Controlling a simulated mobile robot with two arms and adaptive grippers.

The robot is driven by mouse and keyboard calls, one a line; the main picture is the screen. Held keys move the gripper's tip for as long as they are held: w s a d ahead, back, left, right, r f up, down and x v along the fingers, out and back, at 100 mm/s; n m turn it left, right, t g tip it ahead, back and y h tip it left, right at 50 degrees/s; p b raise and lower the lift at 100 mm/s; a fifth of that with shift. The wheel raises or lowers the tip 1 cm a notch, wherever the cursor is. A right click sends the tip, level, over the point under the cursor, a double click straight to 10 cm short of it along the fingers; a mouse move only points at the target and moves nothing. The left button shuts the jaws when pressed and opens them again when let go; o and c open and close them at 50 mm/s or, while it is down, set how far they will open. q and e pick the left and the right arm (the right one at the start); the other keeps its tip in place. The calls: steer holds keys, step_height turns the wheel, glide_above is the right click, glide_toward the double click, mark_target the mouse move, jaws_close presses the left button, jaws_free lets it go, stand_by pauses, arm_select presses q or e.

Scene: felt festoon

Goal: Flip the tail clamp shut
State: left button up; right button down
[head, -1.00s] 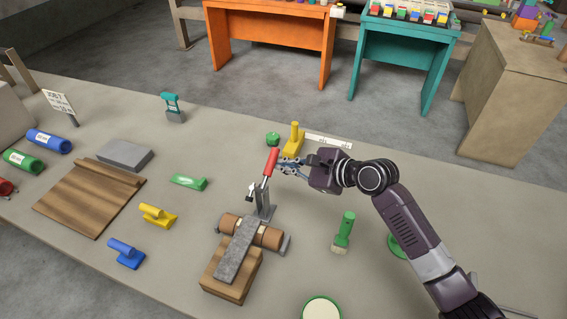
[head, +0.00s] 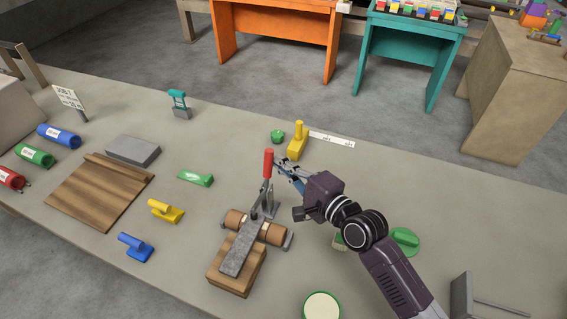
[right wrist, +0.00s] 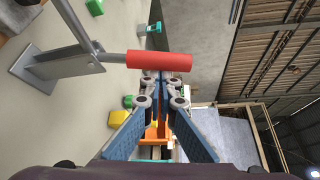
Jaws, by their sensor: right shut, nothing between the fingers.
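The tail clamp (head: 267,204) stands on a grey metal bracket behind the wooden block. Its red handle (head: 268,163) points up, nearly upright, and its metal arm slants down toward the grey strip (head: 241,250) on the block. In the right wrist view the red handle (right wrist: 160,61) lies across, just beyond the fingertips. My right gripper (head: 278,167) is shut and empty, right beside the handle on its right side. The closed fingers (right wrist: 161,82) also show in the right wrist view. I cannot tell if they touch the handle. My left gripper is out of view.
A yellow tool (head: 298,141) and a green piece (head: 277,137) stand behind the clamp. A green disc (head: 404,240) is by my right arm. The bench left of the clamp has open room.

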steer(key=shift+s+a+r+n+t+b, duration=0.2)
steer(key=shift+s+n+t+b, duration=0.25)
steer(key=shift+n, duration=0.25)
steer(key=shift+s, duration=0.1)
steer(key=v, duration=1.2)
steer(key=shift+d+f, duration=0.1)
steer(key=shift+f, duration=0.1)
